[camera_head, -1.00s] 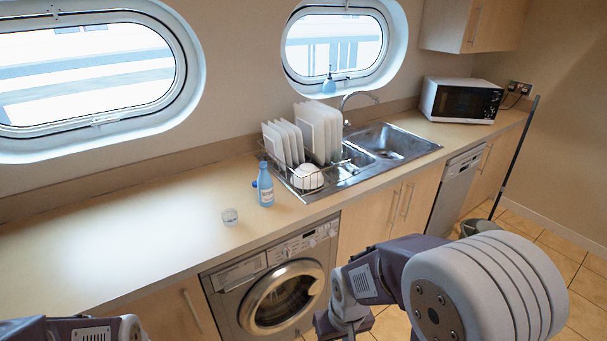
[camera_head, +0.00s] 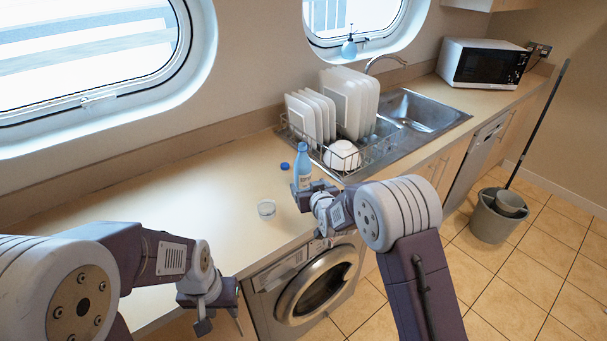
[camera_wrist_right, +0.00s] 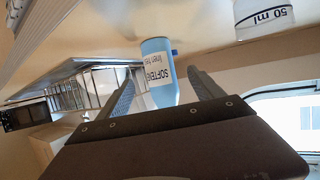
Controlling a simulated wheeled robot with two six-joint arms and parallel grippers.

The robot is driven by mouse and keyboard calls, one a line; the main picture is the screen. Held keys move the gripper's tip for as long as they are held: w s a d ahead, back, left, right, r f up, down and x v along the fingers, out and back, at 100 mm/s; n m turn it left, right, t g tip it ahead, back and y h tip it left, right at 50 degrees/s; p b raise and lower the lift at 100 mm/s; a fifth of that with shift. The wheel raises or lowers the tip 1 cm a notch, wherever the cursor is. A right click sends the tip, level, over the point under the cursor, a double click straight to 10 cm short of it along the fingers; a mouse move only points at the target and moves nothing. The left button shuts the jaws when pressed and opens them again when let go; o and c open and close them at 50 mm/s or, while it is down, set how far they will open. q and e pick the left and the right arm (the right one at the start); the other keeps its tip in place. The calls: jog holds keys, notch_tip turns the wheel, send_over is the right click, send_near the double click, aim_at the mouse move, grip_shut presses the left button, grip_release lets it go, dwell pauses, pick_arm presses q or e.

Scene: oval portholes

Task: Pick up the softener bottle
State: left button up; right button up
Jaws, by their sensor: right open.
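The softener bottle (camera_head: 302,168) is light blue and stands upright on the counter, left of the dish rack. In the right wrist view the bottle (camera_wrist_right: 157,75) shows its white softener label and lies between my two spread fingers. My right gripper (camera_head: 312,192) is open at the bottle's near side and hides its lower part in the head view. I cannot tell whether the fingers touch it. My left gripper (camera_head: 220,304) hangs at the counter's front edge, away from the bottle; its opening is unclear.
A small clear cup (camera_head: 267,208), marked 50 ml in the wrist view (camera_wrist_right: 265,18), stands left of the bottle. The dish rack (camera_head: 350,160) with plates and a bowl is close right. The counter's left part is clear.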

aim_at(305, 182)
jog(key=p+x, duration=0.1)
jog(key=x, duration=0.8)
jog(key=shift+f, duration=0.2)
jog(key=shift+s+r, duration=0.1)
jog(key=shift+c, duration=0.6)
grip_shut()
jog(key=shift+r, duration=0.1)
